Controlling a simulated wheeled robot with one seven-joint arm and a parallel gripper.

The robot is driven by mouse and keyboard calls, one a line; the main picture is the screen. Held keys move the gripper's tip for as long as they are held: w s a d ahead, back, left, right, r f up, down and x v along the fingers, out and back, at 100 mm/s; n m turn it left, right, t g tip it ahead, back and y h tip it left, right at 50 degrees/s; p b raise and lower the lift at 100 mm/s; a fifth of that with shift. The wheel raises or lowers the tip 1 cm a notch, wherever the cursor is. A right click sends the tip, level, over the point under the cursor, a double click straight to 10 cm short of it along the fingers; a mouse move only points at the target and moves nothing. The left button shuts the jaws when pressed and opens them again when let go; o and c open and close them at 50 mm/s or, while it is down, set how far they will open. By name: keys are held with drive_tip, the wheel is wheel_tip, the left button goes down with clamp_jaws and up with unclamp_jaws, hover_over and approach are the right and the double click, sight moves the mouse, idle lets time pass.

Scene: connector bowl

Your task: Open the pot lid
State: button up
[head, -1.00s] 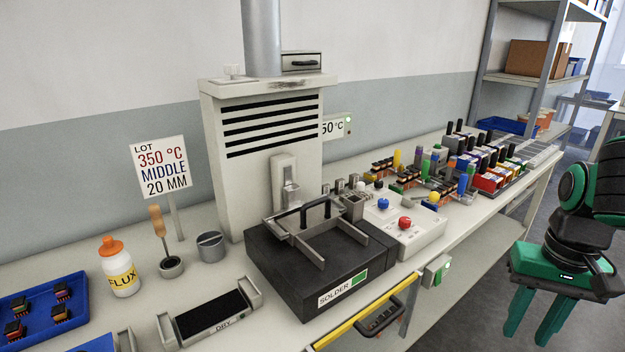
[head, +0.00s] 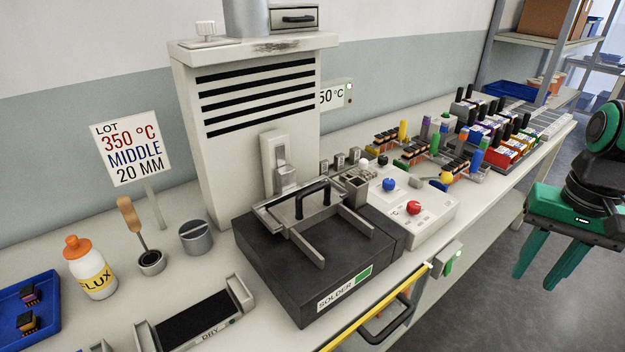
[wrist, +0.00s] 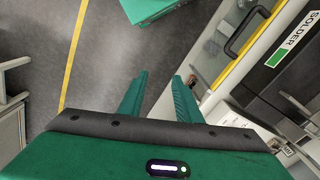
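The solder pot (head: 290,270) is a black box labelled SOLDER on the bench. Its lid (head: 291,204) lies on top with a black arched handle (head: 313,197), and a metal bracket with two arms lies over the pot's top. My gripper (head: 541,278) hangs at the right in the head view, beyond the bench's front edge, well apart from the pot. Its two green fingers point down, spread apart and empty. In the wrist view my gripper (wrist: 160,85) is also open, over the floor, with the black pot (wrist: 283,75) at the right edge.
A yellow-edged bar with a black handle (head: 390,320) runs along the bench front. A control box (head: 415,215) with red and blue buttons stands right of the pot. A flux bottle (head: 91,270), a grey cup (head: 196,238) and the DRY tray (head: 205,318) stand left.

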drive_tip(key=w+a+r+m, duration=0.1)
drive_tip(key=w+a+r, duration=0.4)
drive_tip(key=w, duration=0.5)
drive_tip(key=m+t+y, duration=0.1)
drive_tip(key=m+t, duration=0.1)
drive_tip(key=m, duration=0.1)
approach(312, 187)
drive_tip(key=x, duration=0.8)
clamp_jaws()
